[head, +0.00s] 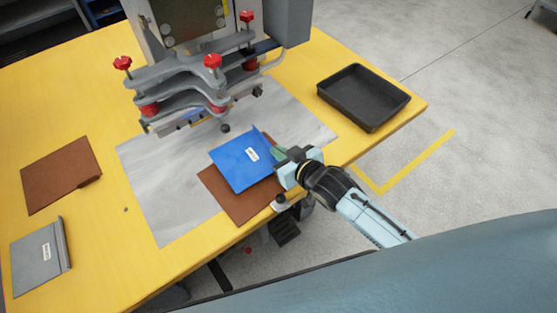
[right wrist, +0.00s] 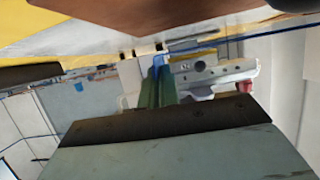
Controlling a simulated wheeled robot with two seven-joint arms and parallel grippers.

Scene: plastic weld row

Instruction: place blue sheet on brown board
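The blue sheet (head: 238,163) has a white label and a raised edge on its right side. In the head view it overlaps the brown board (head: 238,205), which shows below it and slightly past its upper right edge. The sheet looks turned against the board; I cannot tell whether it rests on it. My right gripper (head: 279,154) is at the sheet's right edge and appears shut on it. The right wrist view shows green fingers (right wrist: 152,88) close together with a thin blue strip between them. A brown surface fills the top of that view. My left gripper is not in view.
A grey clamp fixture with red knobs (head: 190,85) stands behind the sheet. A black tray (head: 363,97) is at the right. Another brown board (head: 61,174) and a grey sheet (head: 40,256) lie at the left. A grey mat (head: 160,205) lies under the work area on the yellow table (head: 110,260).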

